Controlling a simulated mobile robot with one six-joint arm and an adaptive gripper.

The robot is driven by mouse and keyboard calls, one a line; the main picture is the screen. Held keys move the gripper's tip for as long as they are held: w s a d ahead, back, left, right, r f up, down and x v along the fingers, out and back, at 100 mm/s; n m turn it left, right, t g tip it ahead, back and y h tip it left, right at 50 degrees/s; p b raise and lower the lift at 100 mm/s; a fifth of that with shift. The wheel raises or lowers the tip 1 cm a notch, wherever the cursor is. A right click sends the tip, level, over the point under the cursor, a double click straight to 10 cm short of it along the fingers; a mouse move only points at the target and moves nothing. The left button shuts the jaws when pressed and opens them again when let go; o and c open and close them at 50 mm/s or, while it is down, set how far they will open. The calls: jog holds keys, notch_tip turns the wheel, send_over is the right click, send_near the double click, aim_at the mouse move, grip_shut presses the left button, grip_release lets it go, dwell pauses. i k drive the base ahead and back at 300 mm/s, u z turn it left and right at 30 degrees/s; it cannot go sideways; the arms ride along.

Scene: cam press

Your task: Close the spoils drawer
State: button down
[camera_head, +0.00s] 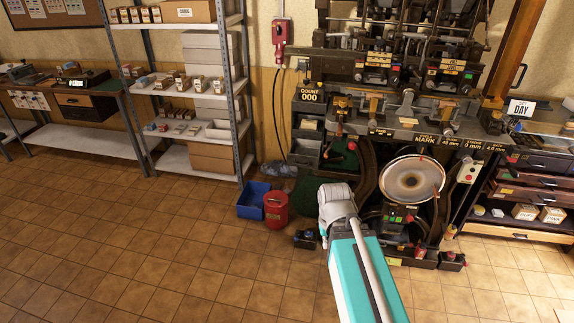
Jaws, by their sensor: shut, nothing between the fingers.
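No label that I can read names the spoils drawer, so I cannot tell which one it is. A rack at the right edge has several dark drawer fronts (535,181) with red knobs. Low in it, small boxes (524,211) sit above a lighter wooden front (500,230); I cannot tell whether this is an open drawer or a shelf. Grey compartments (305,150) stand at the press's left side. My teal arm with its pale joint reaches up from the bottom, in front of the press's lower left. My gripper does not show.
The cam press (400,120) fills the right centre, with a round pale plate (412,178). A blue bin (252,200), a red can (276,209) and a small black box (305,239) stand on the floor. A shelf unit (240,90) stands left. The tiled floor at left is clear.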

aim_at(304, 153)
jog(key=u, duration=0.1)
jog(key=i, duration=1)
jog(key=z, duration=0.05)
